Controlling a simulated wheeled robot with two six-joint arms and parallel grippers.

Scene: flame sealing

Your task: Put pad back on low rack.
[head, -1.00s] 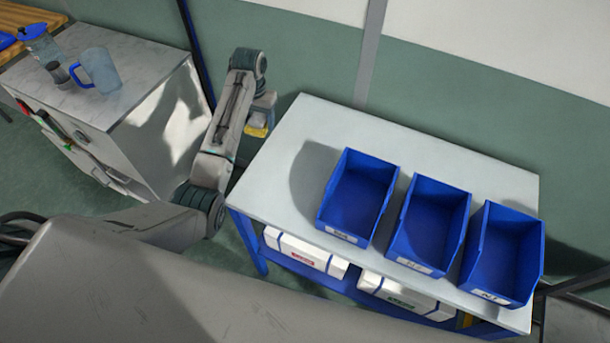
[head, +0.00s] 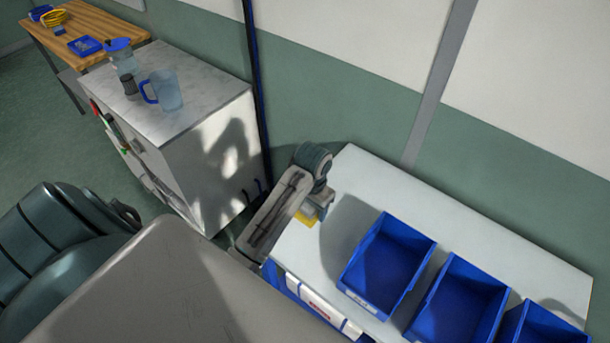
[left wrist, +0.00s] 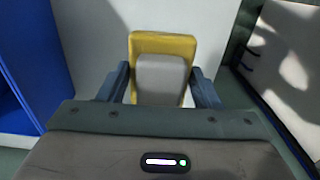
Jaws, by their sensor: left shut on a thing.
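My left gripper (head: 316,212) is by the left end of the white-topped table (head: 470,222). It is shut on the pad, which shows as a small yellow patch (head: 305,218) in the head view. In the left wrist view the pad (left wrist: 187,45) is a yellow plate with a grey block on its near face, between the two dark fingers (left wrist: 160,85). The pad seems held clear of the tabletop, but the gap is hard to judge. I cannot make out which thing is the low rack. My right gripper is not in view.
Blue bins (head: 388,262) stand along the table's near side. A white box (head: 312,302) sits on a lower shelf beneath. A white cabinet (head: 195,110) with a jug (head: 167,90) stands left, and a wooden bench (head: 75,30) beyond. The far tabletop is clear.

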